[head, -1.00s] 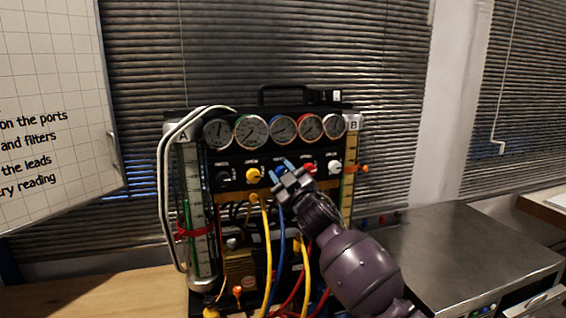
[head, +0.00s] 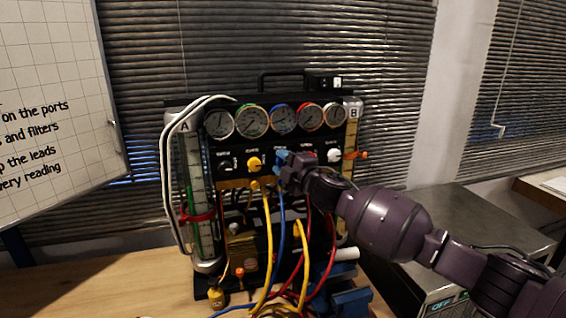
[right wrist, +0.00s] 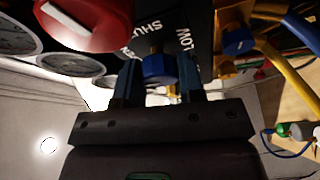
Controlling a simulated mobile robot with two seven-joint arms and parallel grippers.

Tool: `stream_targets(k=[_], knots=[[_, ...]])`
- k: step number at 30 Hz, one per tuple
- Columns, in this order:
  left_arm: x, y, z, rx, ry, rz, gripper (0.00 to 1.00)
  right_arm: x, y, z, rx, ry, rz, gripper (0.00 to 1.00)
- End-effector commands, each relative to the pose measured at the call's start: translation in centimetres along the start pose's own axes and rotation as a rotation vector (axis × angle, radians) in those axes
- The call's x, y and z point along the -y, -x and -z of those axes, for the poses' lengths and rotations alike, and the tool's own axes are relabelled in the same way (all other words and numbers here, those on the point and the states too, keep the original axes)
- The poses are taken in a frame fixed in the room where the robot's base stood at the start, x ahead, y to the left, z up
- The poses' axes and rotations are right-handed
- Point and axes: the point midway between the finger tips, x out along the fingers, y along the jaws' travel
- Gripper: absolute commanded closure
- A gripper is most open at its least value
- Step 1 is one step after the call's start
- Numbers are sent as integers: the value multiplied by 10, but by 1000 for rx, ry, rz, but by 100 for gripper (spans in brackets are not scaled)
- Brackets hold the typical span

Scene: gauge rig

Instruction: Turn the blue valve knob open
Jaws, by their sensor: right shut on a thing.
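The gauge rig (head: 230,158) stands on a wooden bench with a row of round gauges above a row of knobs. The blue valve knob (right wrist: 158,68) shows in the right wrist view between the two fingers of my right gripper (right wrist: 160,84). In the head view my right gripper (head: 283,160) is at the knob row, right of the yellow knob (head: 254,163), and largely covers the blue knob. The gripper is shut on the blue knob. My left gripper is not in view.
A red knob (right wrist: 95,20) sits close beside the gripper in the wrist view. A white knob (head: 334,155) is farther right. Yellow, blue and red hoses (head: 268,240) hang below the panel. A metal box (head: 470,225) stands to the right.

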Motion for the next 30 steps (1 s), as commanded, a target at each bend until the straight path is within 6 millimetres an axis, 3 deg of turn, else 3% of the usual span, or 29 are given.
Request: stream_targets(k=[20,21,24,26,30], knots=[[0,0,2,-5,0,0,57,1,0,0,-1,61,26,88],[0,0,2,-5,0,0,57,1,0,0,-1,61,26,63],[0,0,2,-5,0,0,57,1,0,1,-1,61,26,47],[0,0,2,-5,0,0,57,1,0,1,-1,61,26,39],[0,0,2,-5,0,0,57,0,0,0,-1,60,25,39]])
